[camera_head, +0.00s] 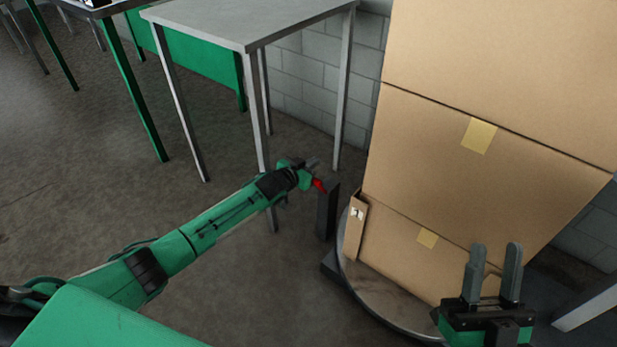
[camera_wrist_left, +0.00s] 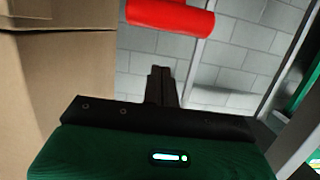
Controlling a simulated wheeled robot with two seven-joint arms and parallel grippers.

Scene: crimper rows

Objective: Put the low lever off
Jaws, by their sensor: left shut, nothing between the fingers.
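The low lever has a red handle (camera_head: 319,185) at the top of a short dark post (camera_head: 327,212) beside the boxes. In the left wrist view the red handle (camera_wrist_left: 170,17) lies across the top, beyond my fingertips and apart from them in the picture. My left gripper (camera_head: 311,164) is right by the handle, shut and empty; its closed fingers also show in the left wrist view (camera_wrist_left: 161,72). I cannot tell whether it touches the lever. My right gripper (camera_head: 494,262) is open and empty in front of the boxes.
Tall stacked cardboard boxes (camera_head: 475,160) stand on a round turntable (camera_head: 385,306) to the right of the post. A grey metal table (camera_head: 245,22) stands behind the lever, its legs close to my left arm. The floor at the left is clear.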

